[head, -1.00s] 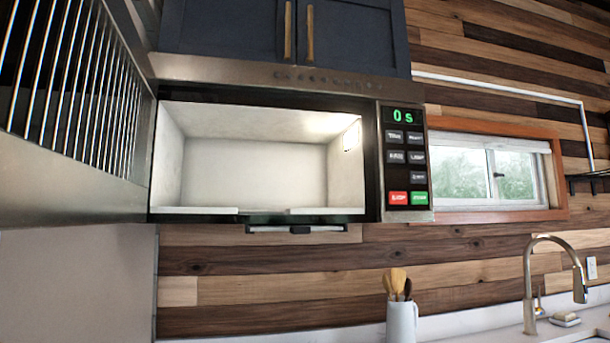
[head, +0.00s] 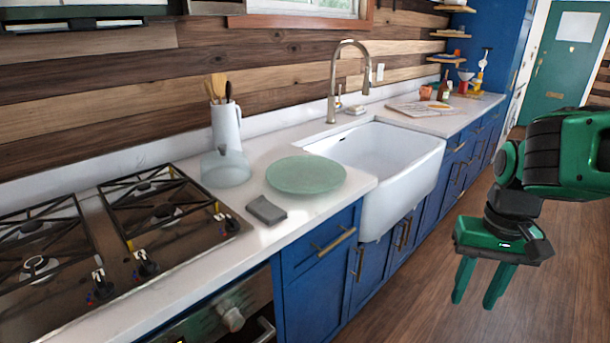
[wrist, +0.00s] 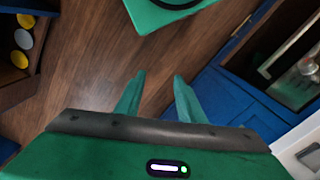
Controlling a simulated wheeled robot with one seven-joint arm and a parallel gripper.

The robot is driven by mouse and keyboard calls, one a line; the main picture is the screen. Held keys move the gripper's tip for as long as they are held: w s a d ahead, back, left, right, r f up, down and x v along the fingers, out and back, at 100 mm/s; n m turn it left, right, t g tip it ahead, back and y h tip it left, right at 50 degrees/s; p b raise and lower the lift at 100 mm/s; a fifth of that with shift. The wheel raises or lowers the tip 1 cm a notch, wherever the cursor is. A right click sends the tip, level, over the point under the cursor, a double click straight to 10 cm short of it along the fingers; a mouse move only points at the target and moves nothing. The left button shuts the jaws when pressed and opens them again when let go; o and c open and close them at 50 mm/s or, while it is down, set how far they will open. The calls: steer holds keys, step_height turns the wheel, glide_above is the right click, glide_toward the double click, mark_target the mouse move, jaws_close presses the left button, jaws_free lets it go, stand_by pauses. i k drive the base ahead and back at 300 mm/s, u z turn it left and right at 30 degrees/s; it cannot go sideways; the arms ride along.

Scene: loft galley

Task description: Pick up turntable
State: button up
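A round, flat, pale green glass disc (head: 306,175), which looks like the turntable, lies on the white counter between the stove and the sink. My gripper (head: 474,300) hangs over the wooden floor in front of the blue cabinets, right of the disc and apart from it. Its two green fingers point down, spread and empty. The wrist view also shows my gripper (wrist: 158,78) open with bare floor between the fingers. The disc does not show in the wrist view.
Beside the disc are a translucent domed cover (head: 225,167), a white utensil jug (head: 227,127) and a small dark grey block (head: 266,210). The gas stove (head: 110,235) is left and the white sink (head: 390,165) right. Floor (head: 440,275) before the cabinets is clear.

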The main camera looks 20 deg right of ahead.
mark_target(303, 174)
steer(key=u, duration=0.1)
steer(key=i, duration=0.35)
steer(key=z, duration=0.85)
